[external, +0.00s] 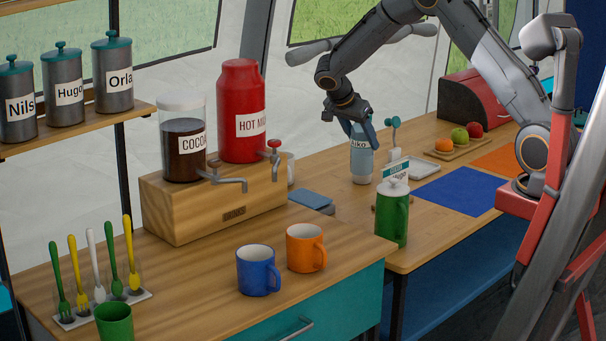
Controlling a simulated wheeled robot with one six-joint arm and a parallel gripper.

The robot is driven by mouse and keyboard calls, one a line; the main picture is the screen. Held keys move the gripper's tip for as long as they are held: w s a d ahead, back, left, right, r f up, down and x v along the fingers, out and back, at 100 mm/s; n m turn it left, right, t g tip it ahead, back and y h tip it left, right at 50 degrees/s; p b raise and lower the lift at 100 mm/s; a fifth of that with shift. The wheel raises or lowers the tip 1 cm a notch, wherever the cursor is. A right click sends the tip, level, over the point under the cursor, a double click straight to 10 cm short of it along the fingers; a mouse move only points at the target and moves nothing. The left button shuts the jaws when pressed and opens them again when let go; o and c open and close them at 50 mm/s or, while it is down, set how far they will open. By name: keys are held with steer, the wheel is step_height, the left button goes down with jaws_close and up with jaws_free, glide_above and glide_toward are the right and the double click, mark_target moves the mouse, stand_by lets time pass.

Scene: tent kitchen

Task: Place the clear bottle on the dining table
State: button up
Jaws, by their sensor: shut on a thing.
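A pale, blue-grey bottle (362,168) with a white label, which seems to read "Aiko", is upright over the wooden table (425,211) in the external view. It looks like the clear bottle. My gripper (356,126) comes down from above and is shut on the bottle's upper part, hiding its top. The bottle's base is at or very near the tabletop; I cannot tell whether it touches.
A green lidded jug (392,221) stands in front of the bottle. A white tray (410,168) and blue mat (456,193) lie to the right, beyond them a fruit board (466,148). Drink dispensers (240,120) and two mugs (258,271) are left.

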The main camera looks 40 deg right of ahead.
mark_target(361, 163)
steer(key=shift+f+p, duration=0.9)
steer(key=shift+f, duration=3.05)
steer(key=shift+f, duration=0.15)
steer(key=o, duration=1)
steer(key=shift+o, duration=0.2)
steer(key=shift+r, duration=0.25)
steer(key=b+v, duration=0.3)
steer(key=v, duration=0.9)
steer(key=shift+f, duration=0.1)
